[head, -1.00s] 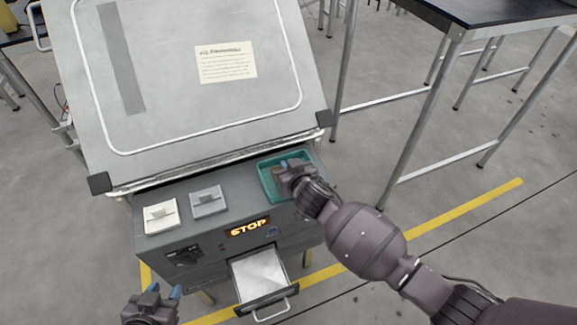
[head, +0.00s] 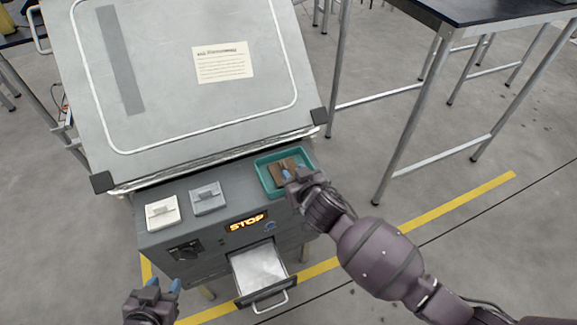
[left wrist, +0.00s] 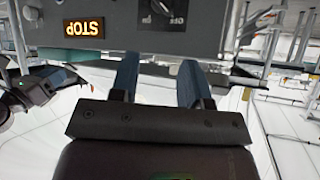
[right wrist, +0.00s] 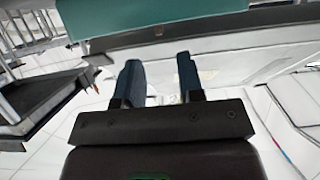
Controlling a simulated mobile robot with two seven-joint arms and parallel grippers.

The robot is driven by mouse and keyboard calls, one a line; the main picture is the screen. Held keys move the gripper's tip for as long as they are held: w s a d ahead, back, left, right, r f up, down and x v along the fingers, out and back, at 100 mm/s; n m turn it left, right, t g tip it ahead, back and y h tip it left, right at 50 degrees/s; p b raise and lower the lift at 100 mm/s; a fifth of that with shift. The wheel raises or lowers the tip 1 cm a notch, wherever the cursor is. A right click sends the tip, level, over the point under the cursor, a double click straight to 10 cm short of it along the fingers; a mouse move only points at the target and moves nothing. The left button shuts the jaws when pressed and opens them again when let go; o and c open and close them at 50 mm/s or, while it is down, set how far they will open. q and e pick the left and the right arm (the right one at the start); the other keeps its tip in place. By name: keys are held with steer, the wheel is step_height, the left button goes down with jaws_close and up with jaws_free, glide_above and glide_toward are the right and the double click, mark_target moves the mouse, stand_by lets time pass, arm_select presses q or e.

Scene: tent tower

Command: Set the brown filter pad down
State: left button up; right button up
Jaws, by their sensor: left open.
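The brown filter pad (head: 283,167) lies in the teal tray (head: 262,181) on the right end of the grey machine's top. My right gripper (head: 288,174) is at the pad's near right side, over the tray; whether a fingertip touches the pad is unclear. In the right wrist view its fingers (right wrist: 161,75) stand apart with nothing between them, and the tray wall (right wrist: 130,15) shows above them. My left gripper (head: 164,285) is open and empty, low in front of the machine's left side; its parted fingers show in the left wrist view (left wrist: 157,80).
A white pad (head: 162,213) and a grey pad (head: 208,199) with handles sit left of the tray. A lit STOP sign (head: 246,222) is on the front, above an open drawer (head: 261,274). The large lid (head: 185,100) stands raised behind. A dark table (head: 480,15) stands right.

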steer(key=v, duration=0.4)
steer(key=shift+s+d+r+p, duration=0.15)
steer(key=shift+s+p, duration=0.2)
steer(key=s+d+f+m+h, duration=0.1)
steer(key=s+d+f, duration=0.3)
steer(key=s+d, duration=0.6)
steer(key=s+d+f+m+g+h, duration=0.1)
steer(key=s+d+f+h, duration=0.3)
steer(key=s+d, duration=0.7)
steer(key=d+m, duration=0.1)
steer(key=d, duration=0.1)
steer(key=shift+s+d+m, duration=0.3)
steer(key=shift+s, duration=0.05)
steer(key=shift+a, duration=0.1)
